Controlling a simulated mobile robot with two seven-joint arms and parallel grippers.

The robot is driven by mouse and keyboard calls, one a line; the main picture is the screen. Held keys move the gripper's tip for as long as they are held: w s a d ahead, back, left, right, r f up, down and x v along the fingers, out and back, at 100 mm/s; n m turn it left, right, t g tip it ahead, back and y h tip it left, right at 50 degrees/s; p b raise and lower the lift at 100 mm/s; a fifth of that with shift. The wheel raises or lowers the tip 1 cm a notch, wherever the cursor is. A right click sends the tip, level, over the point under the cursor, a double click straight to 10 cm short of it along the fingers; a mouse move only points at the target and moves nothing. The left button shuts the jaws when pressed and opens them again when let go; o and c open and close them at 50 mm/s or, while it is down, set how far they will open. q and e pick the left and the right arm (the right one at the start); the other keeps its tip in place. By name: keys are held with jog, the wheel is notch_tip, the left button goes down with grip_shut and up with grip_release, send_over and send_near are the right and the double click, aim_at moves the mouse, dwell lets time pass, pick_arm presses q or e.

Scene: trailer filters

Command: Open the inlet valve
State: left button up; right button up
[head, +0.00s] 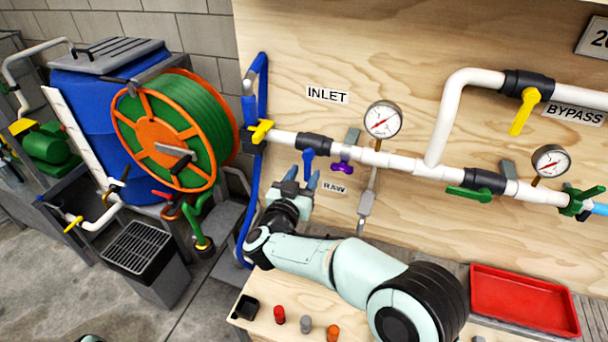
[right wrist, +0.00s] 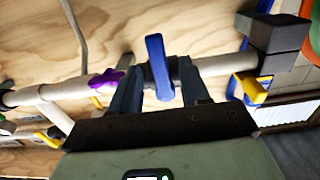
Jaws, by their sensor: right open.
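The inlet valve is a black body (head: 314,142) on the white pipe under the INLET label (head: 327,95). Its blue handle (head: 308,162) hangs down, across the line of the pipe. My right gripper (head: 303,176) is open just below the handle, with its blue fingers pointing up toward the valve. In the right wrist view, the blue handle (right wrist: 159,68) shows between the two spread fingers of the gripper (right wrist: 159,84), with gaps on both sides. Part of the valve body is hidden behind the handle and fingers there. My left gripper is not in view.
A yellow-handled valve (head: 262,131) sits left on the same pipe, beside a blue hose (head: 250,210). A purple knob (head: 342,167), a gauge (head: 383,120) and a green handle (head: 469,194) are to the right. A red tray (head: 525,302) and small coloured parts rest on the bench.

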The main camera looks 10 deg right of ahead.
jog(key=shift+w+d, duration=0.2)
jog(key=shift+w, duration=0.1)
grip_shut()
jog(key=shift+d, duration=0.1)
